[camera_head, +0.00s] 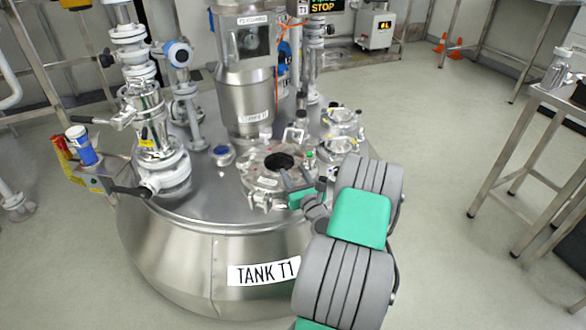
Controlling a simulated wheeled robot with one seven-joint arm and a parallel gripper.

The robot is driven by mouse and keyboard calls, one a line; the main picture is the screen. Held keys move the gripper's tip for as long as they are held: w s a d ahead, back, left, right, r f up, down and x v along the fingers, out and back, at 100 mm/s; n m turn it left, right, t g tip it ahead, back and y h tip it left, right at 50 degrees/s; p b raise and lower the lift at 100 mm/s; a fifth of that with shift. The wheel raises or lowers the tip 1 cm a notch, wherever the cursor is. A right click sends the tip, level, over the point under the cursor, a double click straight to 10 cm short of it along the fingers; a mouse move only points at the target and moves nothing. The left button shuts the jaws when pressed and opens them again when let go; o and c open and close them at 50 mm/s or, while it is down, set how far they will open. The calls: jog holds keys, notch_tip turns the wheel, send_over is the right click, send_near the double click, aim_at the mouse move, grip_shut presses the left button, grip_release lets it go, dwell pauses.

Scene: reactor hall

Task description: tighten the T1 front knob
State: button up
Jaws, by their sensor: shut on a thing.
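The steel tank T1 (215,270), with a "TANK T1" label on its front, fills the middle of the view. A round manway lid (262,163) with a dark centre sits on its top, with clamp fittings around its rim. My gripper (291,181) is at the right front part of this lid, reached by my grey and green arm from the lower right. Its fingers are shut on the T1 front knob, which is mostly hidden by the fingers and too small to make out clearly.
A tall steel column (245,100) rises behind the lid. Valves and pipework (155,140) stand at the tank's left. Smaller flanged ports (340,118) lie at the back right. A steel table (560,110) stands at the right, with clear floor between.

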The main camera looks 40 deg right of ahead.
aim_at(293, 180)
jog(key=m+g+h+p, duration=0.1)
jog(key=m+h+p, duration=0.1)
jog(key=p, duration=0.2)
jog(key=m+g+h+p, duration=0.1)
jog(key=h+p, duration=0.1)
jog(key=p, duration=0.3)
jog(key=shift+a+r+m+g+h, duration=0.1)
jog(key=shift+r+m+g+h, duration=0.3)
jog(key=m+g+h+p, duration=0.1)
jog(key=p, duration=0.2)
jog(key=shift+f+h+p, duration=0.1)
jog(key=shift+h+p, duration=0.2)
jog(key=shift+p, duration=0.05)
jog(key=shift+f+m+g+h+p, duration=0.2)
jog(key=shift+m+g+h+p, duration=0.4)
jog(key=shift+p, duration=0.7)
jog(key=o, duration=1.1)
jog(key=shift+o, duration=1.3)
jog(key=shift+d, duration=0.2)
jog(key=shift+v, duration=3.95)
